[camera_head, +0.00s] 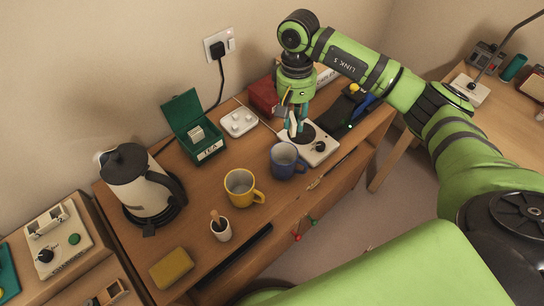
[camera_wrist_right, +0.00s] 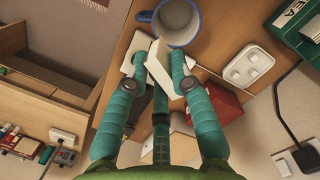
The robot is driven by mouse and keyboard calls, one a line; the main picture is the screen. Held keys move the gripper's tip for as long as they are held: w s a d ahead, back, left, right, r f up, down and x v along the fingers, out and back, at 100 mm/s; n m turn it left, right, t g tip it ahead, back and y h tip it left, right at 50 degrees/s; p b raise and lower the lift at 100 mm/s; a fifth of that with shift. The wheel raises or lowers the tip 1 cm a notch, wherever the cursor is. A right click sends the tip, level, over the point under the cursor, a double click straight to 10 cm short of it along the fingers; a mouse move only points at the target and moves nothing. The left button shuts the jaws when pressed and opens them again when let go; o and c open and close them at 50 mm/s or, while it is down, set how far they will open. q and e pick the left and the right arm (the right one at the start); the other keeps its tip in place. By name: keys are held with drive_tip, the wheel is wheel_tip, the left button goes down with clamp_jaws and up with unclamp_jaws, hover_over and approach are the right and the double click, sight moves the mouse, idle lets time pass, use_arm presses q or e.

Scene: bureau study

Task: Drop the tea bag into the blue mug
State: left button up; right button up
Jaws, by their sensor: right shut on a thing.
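The blue mug (camera_head: 286,160) stands upright on the desk, right of the yellow mug. In the right wrist view its open mouth (camera_wrist_right: 178,20) shows at the top, just beyond the fingertips. My right gripper (camera_head: 297,128) points down behind the blue mug in the head view, above the white hot-plate unit. It is shut on the tea bag (camera_wrist_right: 158,62), a small pale packet between the teal fingers, held apart from the mug. The green tea box (camera_head: 191,128), labelled TEA, stands open at the back with pale packets in it. My left gripper is out of view.
The yellow mug (camera_head: 241,188) and a small white cup (camera_head: 220,230) with a wooden stick stand nearby. A kettle (camera_head: 140,183) is at the left.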

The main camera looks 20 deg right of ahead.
drive_tip(key=f, duration=0.1)
drive_tip(key=f+b, duration=0.1)
drive_tip(key=f, duration=0.2)
drive_tip(key=shift+d, duration=0.25)
drive_tip(key=shift+f+b, duration=0.35)
drive_tip(key=shift+f, duration=0.35)
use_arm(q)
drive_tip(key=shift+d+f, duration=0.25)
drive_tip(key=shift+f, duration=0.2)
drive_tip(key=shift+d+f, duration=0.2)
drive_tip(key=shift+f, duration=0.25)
use_arm(e)
drive_tip(key=shift+f, duration=0.3)
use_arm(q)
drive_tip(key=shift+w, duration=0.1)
use_arm(e)
drive_tip(key=o, duration=0.7)
drive_tip(key=shift+o, duration=0.2)
drive_tip(key=shift+a, duration=0.1)
